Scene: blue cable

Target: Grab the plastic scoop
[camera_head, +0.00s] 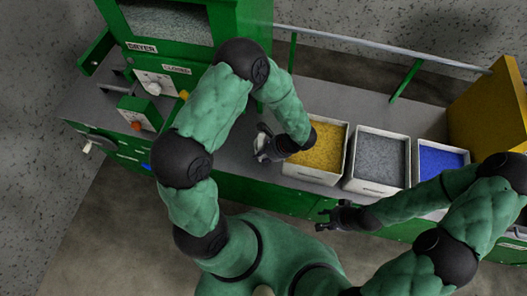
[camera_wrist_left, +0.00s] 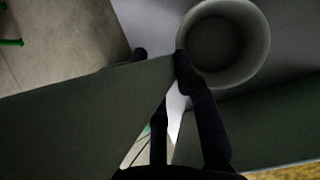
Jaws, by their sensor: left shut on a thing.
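The plastic scoop is a pale, round cup (camera_wrist_left: 262,40) with a light handle (camera_wrist_left: 176,103) in the left wrist view. My left gripper (camera_wrist_left: 180,75) is shut on the handle, with its dark fingers on either side of it. In the head view my left gripper (camera_head: 266,150) is over the grey bench, just left of the bin of yellow granules. A small pale part of the scoop (camera_head: 261,142) shows beside it there, and most of it is hidden. My right gripper (camera_head: 324,215) is in front of the bench, open and empty.
Three white bins stand in a row on the bench (camera_head: 240,158): yellow granules (camera_head: 325,148), grey granules (camera_head: 378,160) and blue granules (camera_head: 440,160). A green dryer machine (camera_head: 170,50) stands at the left back. A yellow block (camera_head: 490,105) is at the right end.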

